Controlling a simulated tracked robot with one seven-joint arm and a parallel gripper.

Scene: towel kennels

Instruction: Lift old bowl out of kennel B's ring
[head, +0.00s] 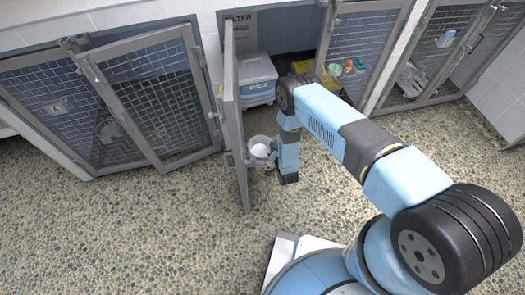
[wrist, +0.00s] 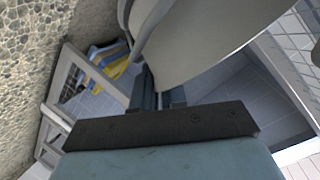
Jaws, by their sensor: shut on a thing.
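The pale bowl (head: 260,150) is at the free edge of the open mesh door (head: 240,130), on the door's right side. My gripper (head: 274,153) is shut on the bowl from the right. In the wrist view the bowl's smooth grey wall (wrist: 215,40) fills the upper middle, with my gripper's fingers (wrist: 161,93) at its lower edge. A darker grey curved band (wrist: 152,25) lies along the bowl's left side; I cannot tell if it is the ring or the bowl's rim. I cannot tell whether the bowl still sits in the ring.
Small coloured bottles (head: 350,67) show at the right mesh panel. The pebbled floor (head: 130,240) in front is clear.

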